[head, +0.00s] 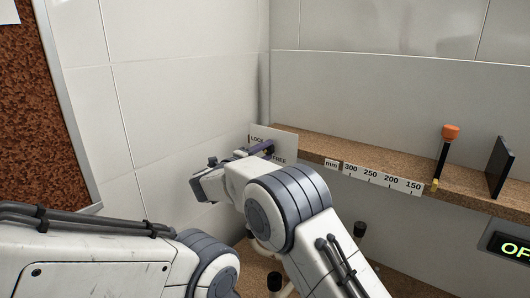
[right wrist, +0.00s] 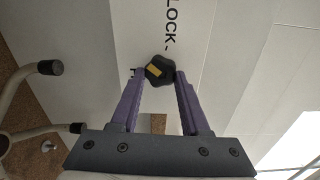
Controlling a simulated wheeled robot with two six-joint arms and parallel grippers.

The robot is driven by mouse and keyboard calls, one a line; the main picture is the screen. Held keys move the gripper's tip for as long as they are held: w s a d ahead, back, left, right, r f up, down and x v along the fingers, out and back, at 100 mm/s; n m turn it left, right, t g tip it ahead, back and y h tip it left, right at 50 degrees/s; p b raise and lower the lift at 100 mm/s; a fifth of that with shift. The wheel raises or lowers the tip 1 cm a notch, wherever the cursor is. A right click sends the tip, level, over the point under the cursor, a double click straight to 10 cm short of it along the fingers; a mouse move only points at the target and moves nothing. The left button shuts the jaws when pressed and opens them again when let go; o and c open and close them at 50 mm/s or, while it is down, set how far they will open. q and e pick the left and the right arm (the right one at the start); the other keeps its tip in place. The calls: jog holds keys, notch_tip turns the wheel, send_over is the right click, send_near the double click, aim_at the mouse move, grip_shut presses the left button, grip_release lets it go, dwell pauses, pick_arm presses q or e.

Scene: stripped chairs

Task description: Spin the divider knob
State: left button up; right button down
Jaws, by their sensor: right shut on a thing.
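The divider knob (right wrist: 159,70) is dark and lobed, with a yellow mark on its face. It sits on a white plate (right wrist: 190,20) lettered LOCK. In the head view this plate (head: 287,138) stands at the shelf's left end and also reads FREE, partly covered. My right gripper (right wrist: 160,74) is shut on the knob, with one purple finger on each side of it. In the head view my right gripper (head: 262,149) is mostly hidden behind its own wrist. My left gripper is out of view; only links of the arm show at lower left.
A brown shelf (head: 314,148) runs right along the wall, with a millimetre scale (head: 375,178) on its front edge. An orange-topped post (head: 450,132) and a dark upright panel (head: 499,167) stand at right. A lit display (head: 512,248) is at lower right. Stool legs (right wrist: 30,85) show at left.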

jog(key=n+p, duration=0.1)
jog(key=n, duration=0.2)
jog(key=n+p, duration=0.1)
jog(key=n, duration=0.1)
jog(key=shift+a+r+n+p, duration=0.2)
jog(key=shift+n+p, duration=0.1)
jog(key=shift+n, duration=0.1)
jog(key=n+p, duration=0.2)
jog(key=n, duration=0.2)
jog(key=shift+a+f+n+p, duration=0.1)
jog(key=shift+n+p, duration=0.5)
jog(key=shift+n, duration=0.3)
jog(key=shift+c, duration=1.9)
grip_release()
jog(key=shift+a, duration=0.1)
jog(key=shift+d, duration=0.2)
jog(key=shift+a, duration=0.1)
